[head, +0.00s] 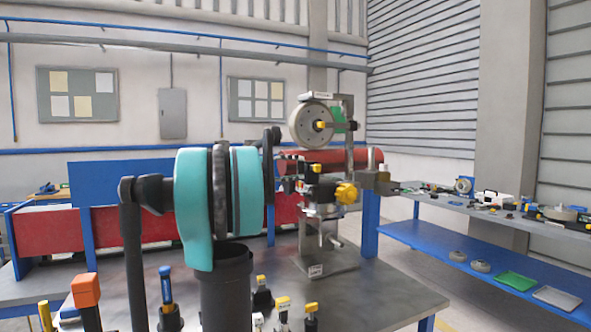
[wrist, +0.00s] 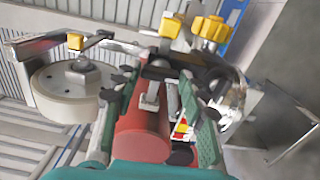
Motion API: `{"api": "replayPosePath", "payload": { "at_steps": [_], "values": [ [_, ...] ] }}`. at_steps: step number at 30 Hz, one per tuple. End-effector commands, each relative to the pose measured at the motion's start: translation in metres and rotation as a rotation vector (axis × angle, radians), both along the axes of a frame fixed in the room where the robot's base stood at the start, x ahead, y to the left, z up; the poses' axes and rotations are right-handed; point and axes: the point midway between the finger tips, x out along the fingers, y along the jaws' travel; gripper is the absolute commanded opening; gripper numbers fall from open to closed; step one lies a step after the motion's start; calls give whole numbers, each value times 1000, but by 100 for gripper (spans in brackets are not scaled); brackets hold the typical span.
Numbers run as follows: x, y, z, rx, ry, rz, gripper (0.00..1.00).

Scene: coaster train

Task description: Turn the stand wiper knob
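The metal stand (head: 327,250) rises from the bench, carrying a grey wheel (head: 305,124) at its top and a yellow lobed knob (head: 347,193) at mid-height. In the wrist view, the lobed knob (wrist: 210,28) is at upper right, with a smaller yellow knob (wrist: 170,26) beside it. The grey wheel (wrist: 66,92) is at left. No label shows which knob is the wiper knob. My gripper (wrist: 160,100) has its fingers spread, with the lobed knob beyond them and apart. A red cylinder (wrist: 143,145) shows between the fingers. In the head view my arm partly hides the gripper.
The grey bench top (head: 385,300) has several yellow-capped tools (head: 283,304) near its front edge. An orange-capped post (head: 86,291) stands at left. A blue shelf unit (head: 470,248) with parts is at right. Bare bench lies right of the stand.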

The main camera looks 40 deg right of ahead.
Motion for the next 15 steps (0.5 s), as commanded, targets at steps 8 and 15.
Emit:
{"api": "replayPosePath", "payload": {
  "at_steps": [8, 15],
  "values": [
    [0, 0, 0, -1, 0, -1, 59],
    [2, 7, 0, -1, 0, 0, 59]
  ]
}}
